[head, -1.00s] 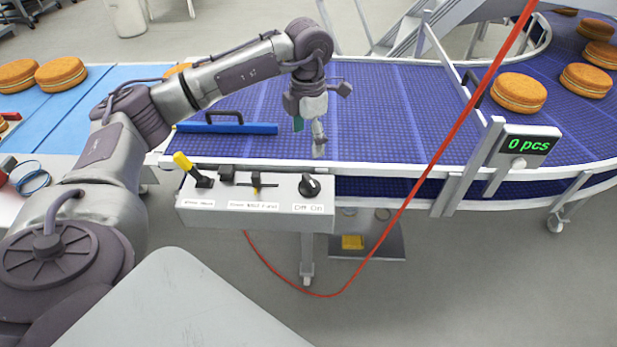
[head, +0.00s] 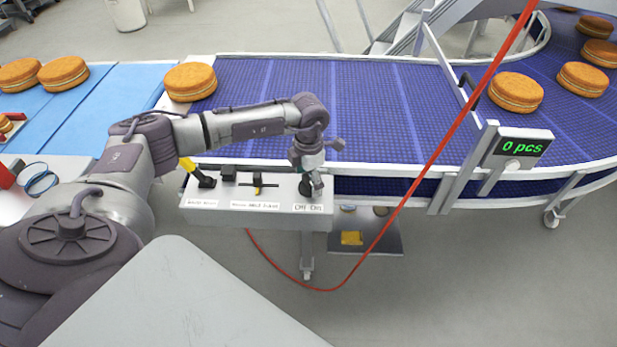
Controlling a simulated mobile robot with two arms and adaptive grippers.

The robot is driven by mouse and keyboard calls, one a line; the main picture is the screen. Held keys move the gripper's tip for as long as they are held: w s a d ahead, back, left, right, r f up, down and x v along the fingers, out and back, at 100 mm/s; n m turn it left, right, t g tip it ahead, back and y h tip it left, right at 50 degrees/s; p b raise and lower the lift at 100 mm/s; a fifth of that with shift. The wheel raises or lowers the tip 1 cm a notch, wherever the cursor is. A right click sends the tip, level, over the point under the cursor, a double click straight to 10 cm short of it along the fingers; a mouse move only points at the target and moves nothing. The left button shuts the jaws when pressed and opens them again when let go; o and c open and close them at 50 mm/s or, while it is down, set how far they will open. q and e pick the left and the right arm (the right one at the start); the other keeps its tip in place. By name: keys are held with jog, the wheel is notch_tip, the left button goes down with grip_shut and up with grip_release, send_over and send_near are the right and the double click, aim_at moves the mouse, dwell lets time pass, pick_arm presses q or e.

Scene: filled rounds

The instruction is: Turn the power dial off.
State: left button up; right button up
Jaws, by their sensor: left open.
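The power dial (head: 304,187) is a dark round knob at the right end of the grey control box (head: 256,216), above a label that reads "Off On". My left gripper (head: 312,187) is right at the dial, pointing down, with its fingers open. The fingers and wrist cover much of the dial, so I cannot tell which way it points or whether the fingers touch it. My right gripper is not in view.
The box also carries a yellow-handled lever (head: 190,168) and a small slider (head: 257,186). Behind it runs the blue conveyor (head: 370,110) with filled rounds (head: 190,82). A red cable (head: 440,150) hangs across the right. A counter display (head: 520,146) reads "0 pcs".

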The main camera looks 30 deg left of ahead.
pick_arm(q)
jog(key=c, duration=1.2)
jog(key=shift+o, duration=0.2)
jog(key=shift+f+m+b, duration=0.2)
jog(key=shift+m+b, duration=1)
jog(key=shift+b, duration=0.3)
jog(key=m+b, duration=0.2)
jog(key=shift+w+m, duration=0.1)
jog(key=shift+m, duration=0.3)
jog(key=m+b, duration=0.4)
jog(key=shift+r, duration=0.1)
jog(key=shift+r+m+b, duration=0.15)
jog(key=shift+m+b, duration=0.55)
jog(key=shift+m, duration=0.5)
jog(key=o, duration=1.2)
jog(key=shift+c, duration=0.2)
